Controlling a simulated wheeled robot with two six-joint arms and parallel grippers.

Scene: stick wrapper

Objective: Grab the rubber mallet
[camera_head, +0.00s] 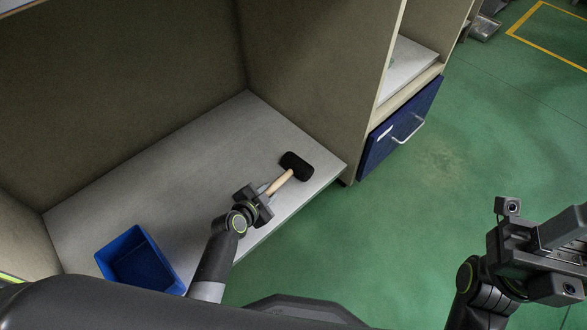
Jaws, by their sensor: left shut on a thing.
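The rubber mallet has a black head (297,166) and a light wooden handle (281,181). It lies over the grey shelf near the shelf's right end, with the head pointing away to the upper right. My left gripper (266,193) is at the near end of the handle and is shut on it. The grip end of the handle is hidden by the gripper. I cannot tell whether the head touches the shelf. My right gripper (560,250) is over the green floor at the right, away from the mallet, and its fingertips are not clearly visible.
A blue bin (139,262) stands on the shelf (190,165) at the lower left. Beige panels (310,60) close the shelf at the back and right. A blue drawer (400,130) with a metal handle is beyond the right panel. The shelf between bin and mallet is clear.

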